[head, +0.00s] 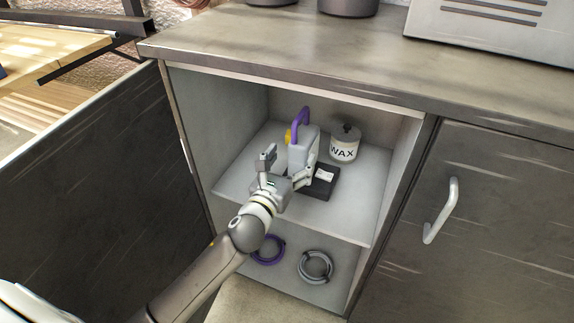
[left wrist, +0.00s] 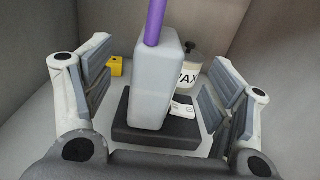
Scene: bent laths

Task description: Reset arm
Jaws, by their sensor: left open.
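My left gripper (head: 286,168) reaches into the open cabinet (head: 228,195), over its upper shelf. It is open, and its fingers are spread. A light grey block-shaped item (head: 303,146) with a purple upright part (head: 300,117) stands on a black base (head: 321,186). In the left wrist view the grey item (left wrist: 154,85) shows between the two spread fingers (left wrist: 162,75), with gaps on both sides. I see no contact. The gripper hides part of the base in the head view. My right gripper is not in view.
A WAX tin (head: 345,145) stands behind on the shelf. A yellow item (left wrist: 116,66) is behind left. A purple coil (head: 268,250) and a grey coil (head: 315,267) lie below. The open door (head: 95,190) is left; a handled door (head: 480,230) is right.

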